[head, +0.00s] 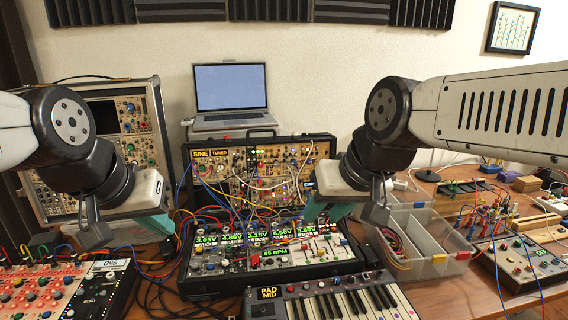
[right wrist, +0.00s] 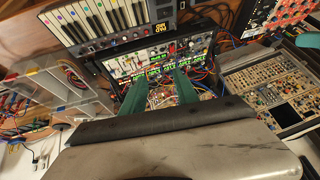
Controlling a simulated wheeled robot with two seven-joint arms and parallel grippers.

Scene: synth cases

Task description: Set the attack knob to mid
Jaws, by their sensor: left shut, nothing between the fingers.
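The attack knob cannot be picked out; the knobs are too small to read. Small knobs cover the front synth case (head: 270,262), which has a row of lit green voltage displays (head: 255,236) and a 95 BPM display. The larger case behind it (head: 262,170) shows SINE and TUNED labels. The small keyboard (head: 335,300) has a PAD MID display. My right gripper (head: 325,206) is above the front case's right side; in the right wrist view its teal fingers (right wrist: 162,92) are apart and empty. My left gripper (head: 160,228) is shut and empty, left of the front case.
A laptop (head: 231,88) stands behind the cases. Patch cables cross the panels and the table. A divided grey bin (head: 425,265) stands at the right, near another small synth (head: 525,262). A red-panelled synth (head: 45,295) is at the front left. Free table room is scarce.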

